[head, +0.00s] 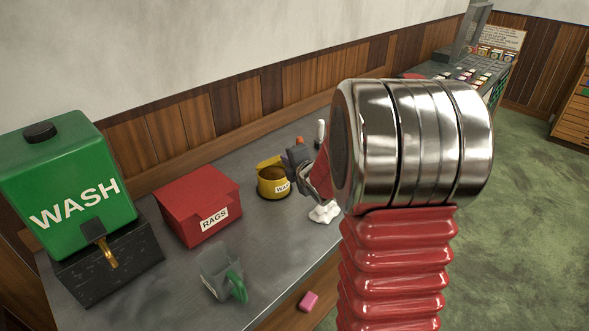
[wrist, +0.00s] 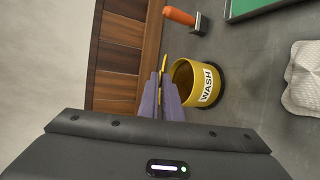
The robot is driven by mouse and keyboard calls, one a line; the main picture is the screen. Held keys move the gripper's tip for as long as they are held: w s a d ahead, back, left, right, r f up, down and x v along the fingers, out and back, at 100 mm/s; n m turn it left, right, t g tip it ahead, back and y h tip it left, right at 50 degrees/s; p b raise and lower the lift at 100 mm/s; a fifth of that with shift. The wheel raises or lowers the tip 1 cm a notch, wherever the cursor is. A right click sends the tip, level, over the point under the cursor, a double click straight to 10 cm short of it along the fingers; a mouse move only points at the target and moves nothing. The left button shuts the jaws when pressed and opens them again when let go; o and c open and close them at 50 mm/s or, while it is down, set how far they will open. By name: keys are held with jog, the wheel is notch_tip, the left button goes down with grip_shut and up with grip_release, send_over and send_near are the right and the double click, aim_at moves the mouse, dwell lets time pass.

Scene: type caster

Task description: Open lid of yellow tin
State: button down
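The yellow tin (head: 274,187) stands on the grey bench with its label facing out; it also shows in the wrist view (wrist: 207,83), where the label reads WASH. Its mouth is uncovered and the inside looks brown. The yellow lid (wrist: 164,66) stands up edge-on at the tin's wall side; its edge also shows behind the rim in the head view (head: 268,161). My gripper (head: 291,158) is at the back right of the tin. In the wrist view its fingers (wrist: 162,85) are close together, with a thin yellow strip of lid between them.
A red RAGS box (head: 188,218), a green WASH tank (head: 65,185) and a grey cup with a green handle (head: 221,273) stand to the left. A white cloth (wrist: 302,78) and an orange-handled tool (wrist: 180,16) lie near the tin. A wood-panelled wall runs behind.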

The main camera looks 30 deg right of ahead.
jog(key=w+a+r, duration=0.2)
jog(key=w+r, duration=0.5)
jog(key=w, duration=0.1)
jog(key=shift+w+a, duration=0.3)
jog(key=shift+w, duration=0.05)
jog(key=c, duration=2.4)
grip_release()
jog(key=shift+s+d, duration=0.1)
jog(key=shift+s, duration=0.05)
jog(key=o, duration=0.4)
jog(key=shift+d, duration=0.1)
jog(key=shift+s, duration=0.15)
jog(key=v, duration=1.3)
jog(key=shift+s, duration=0.25)
jog(key=shift+r, duration=0.1)
jog(key=shift+c, duration=0.6)
